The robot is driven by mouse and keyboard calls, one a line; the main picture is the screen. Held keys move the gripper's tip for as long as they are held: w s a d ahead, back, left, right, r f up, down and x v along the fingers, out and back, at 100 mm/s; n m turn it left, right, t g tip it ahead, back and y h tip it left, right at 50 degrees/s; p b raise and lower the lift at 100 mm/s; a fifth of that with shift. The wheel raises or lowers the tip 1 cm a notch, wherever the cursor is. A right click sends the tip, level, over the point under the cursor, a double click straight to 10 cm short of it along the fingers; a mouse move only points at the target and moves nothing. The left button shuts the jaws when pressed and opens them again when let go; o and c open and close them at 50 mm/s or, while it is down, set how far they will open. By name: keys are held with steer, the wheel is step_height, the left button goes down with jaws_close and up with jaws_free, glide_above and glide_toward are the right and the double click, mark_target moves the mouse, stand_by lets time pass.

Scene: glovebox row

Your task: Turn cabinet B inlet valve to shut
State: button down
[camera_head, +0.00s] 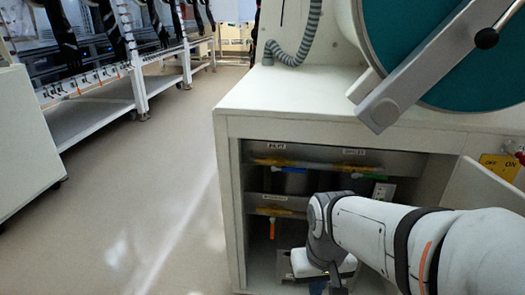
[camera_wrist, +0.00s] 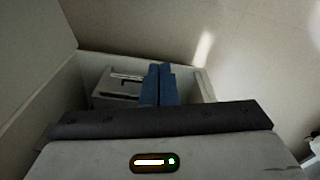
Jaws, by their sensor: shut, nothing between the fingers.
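An open compartment under a white cabinet holds several valves with coloured handles in the head view. An orange handle (camera_head: 272,229) hangs down from a lower yellow pipe (camera_head: 280,213). Small white labels are too blurred to read, so I cannot tell which valve is the inlet of cabinet B. My gripper (camera_wrist: 158,72) is shut and empty, its blue fingers together in the wrist view. In the head view it is low at the compartment's front, right of the orange handle, apart from it.
The cabinet top (camera_head: 290,90) and an open door panel (camera_head: 490,195) border the compartment. A yellow ON sign (camera_head: 499,167) is at right. A large teal round door (camera_head: 425,50) hangs above. Open floor (camera_head: 130,180) lies left, beyond it a row of benches (camera_head: 95,120).

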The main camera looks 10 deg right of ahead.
mark_target(298, 171)
steer(key=c, duration=2.2)
jaws_free()
steer(key=c, duration=2)
jaws_free()
steer(key=shift+a, duration=0.1)
steer(key=shift+o, duration=0.8)
steer(key=shift+a+y+p, duration=0.3)
steer(key=shift+y, duration=0.1)
steer(key=o, duration=0.4)
steer(key=a+y, duration=0.1)
steer(key=w+a+m+g+y+p, duration=0.1)
steer(key=a+y, duration=0.1)
steer(key=w+a+r+m+y+p, duration=0.1)
steer(key=shift+a+y, duration=0.25)
steer(key=shift+y, duration=0.05)
steer(key=w+d+r+m+t+y+p, duration=0.2)
steer(key=w+r+m+t+y, duration=0.15)
steer(key=w, duration=0.45)
steer(key=w+d+r+m+t+y+p, duration=0.1)
steer(key=w+r+m+t+y+p, duration=0.3)
steer(key=w, duration=0.4)
steer(key=w+d+m+t+h, duration=0.45)
steer(key=w+d+t, duration=0.2)
steer(key=d, duration=0.25)
steer(key=x, duration=0.3)
steer(key=b+x, duration=0.1)
steer(key=x, duration=0.3)
steer(key=shift+a+f, duration=0.1)
steer(key=shift+f, duration=0.15)
steer(key=shift+c, duration=0.3)
